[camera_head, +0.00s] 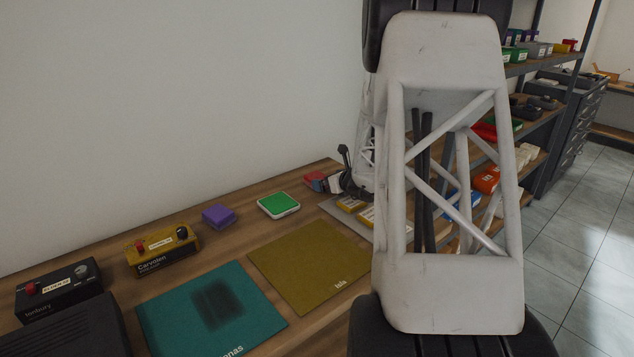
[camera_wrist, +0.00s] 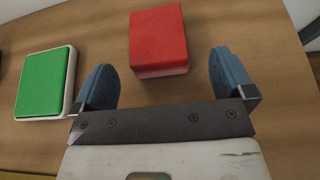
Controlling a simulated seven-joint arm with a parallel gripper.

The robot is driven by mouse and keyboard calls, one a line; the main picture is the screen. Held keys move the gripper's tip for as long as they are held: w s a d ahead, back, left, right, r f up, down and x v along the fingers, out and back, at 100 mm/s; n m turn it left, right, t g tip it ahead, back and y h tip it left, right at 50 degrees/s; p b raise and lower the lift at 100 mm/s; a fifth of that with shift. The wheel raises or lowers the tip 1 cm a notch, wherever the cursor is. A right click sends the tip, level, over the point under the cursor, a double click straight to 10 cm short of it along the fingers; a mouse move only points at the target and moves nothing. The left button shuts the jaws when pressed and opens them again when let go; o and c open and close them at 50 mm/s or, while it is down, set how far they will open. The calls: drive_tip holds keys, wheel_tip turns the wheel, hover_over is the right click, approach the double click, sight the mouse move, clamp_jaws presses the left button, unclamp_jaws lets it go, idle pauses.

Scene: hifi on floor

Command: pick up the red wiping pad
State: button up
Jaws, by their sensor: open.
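The red wiping pad (camera_wrist: 157,36) lies on the wooden table in the wrist view, a red block with a paler lower edge. It also shows small in the head view (camera_head: 314,179), at the far end of the table by my gripper. My gripper (camera_wrist: 162,65) is open, with its two blue fingers spread wide. The pad lies just ahead of the gap between the fingertips, slightly left of its middle, and nothing is held. In the head view my own arm covers much of the right side.
A green pad in a white tray (camera_wrist: 44,82) lies close left of my left finger; it also shows in the head view (camera_head: 279,205). A purple block (camera_head: 218,216), teal mat (camera_head: 170,318), mustard mat (camera_head: 310,265) and yellow box (camera_head: 162,252) lie nearer. A wall runs along the table's left.

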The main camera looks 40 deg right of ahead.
sight(314, 174)
drive_tip(key=shift+x, duration=2.35)
drive_tip(key=shift+a, duration=0.15)
drive_tip(key=shift+c, duration=0.2)
drive_tip(key=c, duration=0.9)
drive_tip(key=shift+c, duration=0.2)
drive_tip(key=shift+r, duration=0.15)
drive_tip(key=shift+r, duration=0.85)
drive_tip(key=shift+s+r, duration=0.1)
drive_tip(key=shift+r, duration=0.8)
drive_tip(key=s+a, duration=0.3)
drive_tip(key=s, duration=0.1)
drive_tip(key=s+a, duration=0.2)
drive_tip(key=s, duration=0.2)
drive_tip(key=s+a+r, duration=0.1)
drive_tip(key=s+a, duration=0.2)
drive_tip(key=s, duration=0.2)
drive_tip(key=shift+s+a+r, duration=0.15)
drive_tip(key=shift+a, duration=0.15)
